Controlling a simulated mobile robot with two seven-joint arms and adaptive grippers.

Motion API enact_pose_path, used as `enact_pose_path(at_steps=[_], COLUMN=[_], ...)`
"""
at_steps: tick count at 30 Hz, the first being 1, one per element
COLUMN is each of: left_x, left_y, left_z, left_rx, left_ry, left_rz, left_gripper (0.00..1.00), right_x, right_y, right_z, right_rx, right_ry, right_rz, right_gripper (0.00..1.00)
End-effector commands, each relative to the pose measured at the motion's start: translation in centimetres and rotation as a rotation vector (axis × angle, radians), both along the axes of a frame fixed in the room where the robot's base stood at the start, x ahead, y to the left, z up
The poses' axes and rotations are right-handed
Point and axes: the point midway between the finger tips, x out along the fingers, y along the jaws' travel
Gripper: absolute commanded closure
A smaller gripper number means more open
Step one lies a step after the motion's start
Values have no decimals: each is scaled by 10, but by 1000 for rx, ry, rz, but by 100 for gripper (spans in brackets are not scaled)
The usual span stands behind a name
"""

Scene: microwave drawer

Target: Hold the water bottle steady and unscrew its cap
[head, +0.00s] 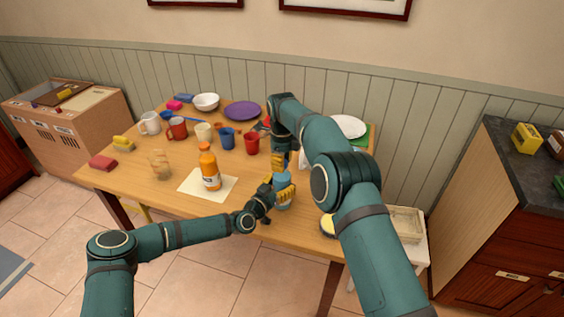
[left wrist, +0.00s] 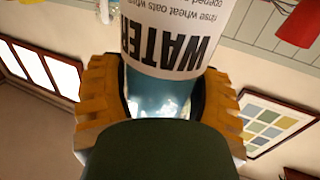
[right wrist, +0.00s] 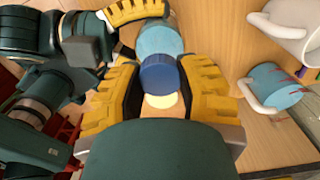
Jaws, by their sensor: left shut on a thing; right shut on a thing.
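The water bottle (head: 283,203) is light blue and stands near the table's front edge, mostly covered by my grippers in the head view. In the left wrist view its white label (left wrist: 165,35) reads WATER. My left gripper (head: 279,189) is shut around the bottle's body, with a finger on each side. The dark blue cap (right wrist: 158,73) is on the bottle's end in the right wrist view. My right gripper (head: 281,166) comes from above and is shut on the cap, its yellow fingers on either side. Whether the cap is loose cannot be seen.
An orange bottle (head: 209,167) stands on a cream mat (head: 190,184) to the left.

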Motion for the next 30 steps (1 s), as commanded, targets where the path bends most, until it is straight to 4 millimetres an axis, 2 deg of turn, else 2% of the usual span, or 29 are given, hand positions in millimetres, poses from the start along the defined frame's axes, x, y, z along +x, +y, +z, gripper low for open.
enact_pose_path(at_steps=[30], left_x=[0], left_y=[0], left_z=[0], left_rx=[2], left_ry=[-1], left_rz=[-1], left_gripper=[100], right_x=[0], right_y=[1], right_z=[2], right_rx=[3], right_ry=[-4], right_rz=[1855], right_gripper=[100])
